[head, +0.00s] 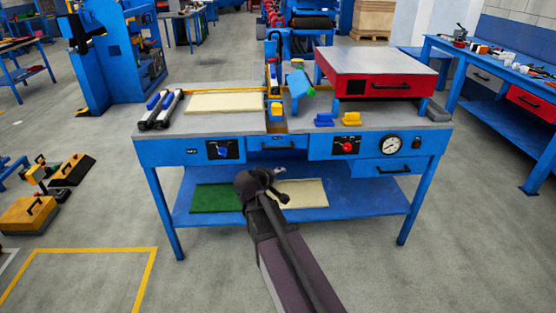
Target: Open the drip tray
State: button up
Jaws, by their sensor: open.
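A blue workbench (230,128) stands in the middle of the head view. A narrow blue drawer front (277,143) with a dark handle sits at the middle of its front, below the machine; it looks closed and may be the drip tray. Another closed blue drawer (380,167) with a black handle hangs lower right, under the gauge. My gripper (279,184) is open and empty, in front of the bench and below the narrow drawer front, apart from both handles. My arm hides part of the lower shelf.
A red drawer box (385,86) stands on the bench at right. A red knob (347,147) and a round gauge (392,144) are on the front panel. Green and cream sheets lie on the lower shelf (360,200). Yellow cases (28,214) lie at left; the near floor is clear.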

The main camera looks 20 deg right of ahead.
aim_at(277, 149)
jog(key=w+a+f+n+t+h+b, duration=0.1)
jog(key=w+f+n+t+b, duration=0.1)
jog(key=w+n+t+b, duration=0.4)
jog(key=w+b, duration=0.2)
jog(key=b, duration=0.1)
jog(key=shift+w+f+n+t+h+b, duration=0.2)
jog(key=shift+w+n+t+h+b, duration=0.1)
jog(key=shift+w, duration=0.1)
jog(key=shift+w+d, duration=0.1)
jog(key=x, duration=1.3)
jog(key=shift+w+d, duration=0.15)
jog(key=shift+d, duration=0.1)
grip_shut()
